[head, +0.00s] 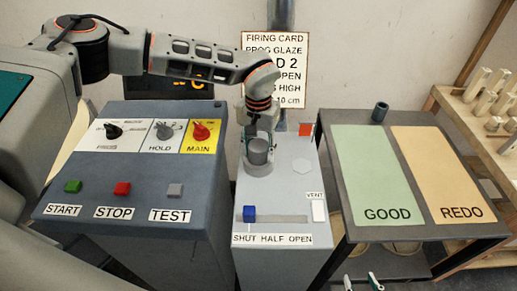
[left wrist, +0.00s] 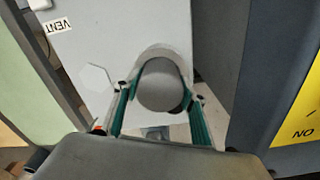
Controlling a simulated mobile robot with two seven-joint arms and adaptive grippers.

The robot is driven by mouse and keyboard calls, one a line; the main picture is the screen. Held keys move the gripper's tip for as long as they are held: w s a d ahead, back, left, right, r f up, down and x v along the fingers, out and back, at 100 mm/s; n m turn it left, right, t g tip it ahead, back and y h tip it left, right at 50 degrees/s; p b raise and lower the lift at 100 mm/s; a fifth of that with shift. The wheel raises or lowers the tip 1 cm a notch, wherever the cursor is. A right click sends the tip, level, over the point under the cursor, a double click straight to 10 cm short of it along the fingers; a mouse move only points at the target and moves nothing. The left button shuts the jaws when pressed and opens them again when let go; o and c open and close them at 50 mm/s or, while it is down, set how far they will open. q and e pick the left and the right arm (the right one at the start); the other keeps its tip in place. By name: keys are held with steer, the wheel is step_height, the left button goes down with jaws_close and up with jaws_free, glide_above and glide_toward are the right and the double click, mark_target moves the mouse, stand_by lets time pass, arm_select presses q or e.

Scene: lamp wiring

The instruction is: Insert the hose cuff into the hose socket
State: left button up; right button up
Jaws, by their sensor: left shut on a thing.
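A grey cylinder, which I take to be the hose cuff (head: 258,153), stands upright at the light-grey round collar, likely the hose socket (head: 258,170), on the vent box. My left gripper (head: 260,137) reaches down from above and is shut on the cuff. In the left wrist view the cuff (left wrist: 160,82) is between the green-padded fingers, with the collar's rim (left wrist: 163,49) showing around its far side. I cannot tell how deep the cuff sits. My right gripper (head: 361,283) shows only as two separated fingertips at the bottom edge, open and empty.
The control box (head: 130,165) with knobs and buttons stands close on the left. The vent box carries a blue slider (head: 249,213) at SHUT. At right is a table with GOOD (head: 375,170) and REDO (head: 430,165) mats and a small dark cylinder (head: 380,112).

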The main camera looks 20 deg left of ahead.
arm_select(q)
steer(key=o, duration=1.3)
step_height(320, 180, up, 12)
steer(key=shift+f, duration=0.15)
steer(key=shift+r, duration=0.2)
